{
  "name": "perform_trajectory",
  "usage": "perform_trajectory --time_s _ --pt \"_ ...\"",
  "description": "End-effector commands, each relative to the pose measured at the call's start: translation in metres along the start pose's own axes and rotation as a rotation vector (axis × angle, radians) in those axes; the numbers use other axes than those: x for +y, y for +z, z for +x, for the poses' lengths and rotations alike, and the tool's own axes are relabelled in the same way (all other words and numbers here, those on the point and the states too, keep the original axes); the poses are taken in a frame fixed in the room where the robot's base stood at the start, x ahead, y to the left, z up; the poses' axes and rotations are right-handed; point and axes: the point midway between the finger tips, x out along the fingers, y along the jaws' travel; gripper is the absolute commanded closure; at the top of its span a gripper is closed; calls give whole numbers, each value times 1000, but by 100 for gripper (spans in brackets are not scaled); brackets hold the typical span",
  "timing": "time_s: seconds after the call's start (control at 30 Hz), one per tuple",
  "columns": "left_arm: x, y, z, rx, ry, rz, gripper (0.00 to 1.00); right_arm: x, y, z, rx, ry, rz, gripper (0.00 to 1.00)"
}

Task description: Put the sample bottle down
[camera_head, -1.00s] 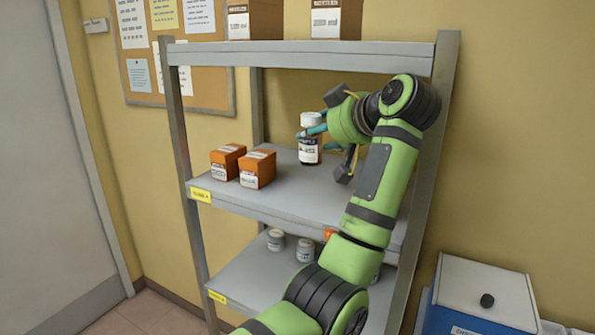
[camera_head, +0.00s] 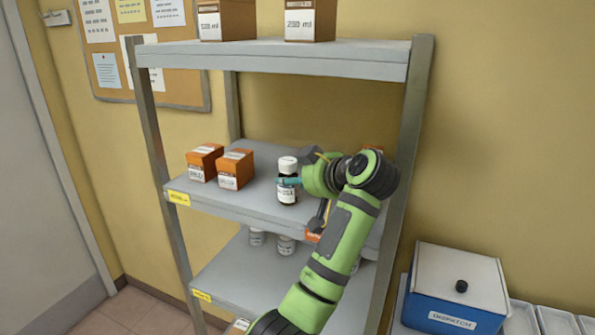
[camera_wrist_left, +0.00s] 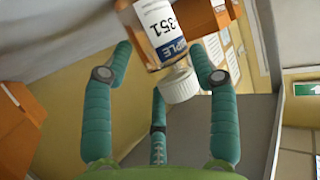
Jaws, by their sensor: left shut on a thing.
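The sample bottle (camera_head: 287,190) is small and dark brown, with a white cap and a white-and-blue label. It is upright at the middle shelf (camera_head: 262,208), right of two orange boxes. Its base looks at or very near the shelf surface; I cannot tell whether it touches. My left gripper (camera_head: 289,182) comes from the right and is shut on the bottle, with a teal finger across its upper part. In the left wrist view the bottle (camera_wrist_left: 160,30) shows with its label reading 351 and its cap toward me, between the teal fingers (camera_wrist_left: 165,75).
Two orange boxes (camera_head: 204,163) (camera_head: 236,170) stand left of the bottle. More orange is partly hidden behind my arm. White-capped jars (camera_head: 286,245) stand on the lower shelf. Brown boxes (camera_head: 226,20) sit on the top shelf. A blue dispatch box (camera_head: 455,295) is at lower right.

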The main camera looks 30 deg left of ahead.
Motion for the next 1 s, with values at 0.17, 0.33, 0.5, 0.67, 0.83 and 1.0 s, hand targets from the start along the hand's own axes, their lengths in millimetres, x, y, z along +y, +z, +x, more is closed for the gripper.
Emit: perform_trajectory --time_s 0.17,0.33,0.5,0.67,0.83,1.0 --pt "0 -1 0 2 1 -1 83 -6 -3 1 6 -8 -1 100" --pt "0 2 1 1 0 -1 21 -4 -4 1 7 -5 -2 100" --pt "0 2 1 1 0 -1 17 -1 -4 1 8 -1 -4 100" --pt "0 2 1 1 0 -1 17 2 -4 1 8 2 -5 100" --pt "1 2 -7 1 2 -2 17 3 -4 8 8 4 -5 100" --pt "2 4 -39 2 7 -4 17 3 -2 27 8 4 -5 100"
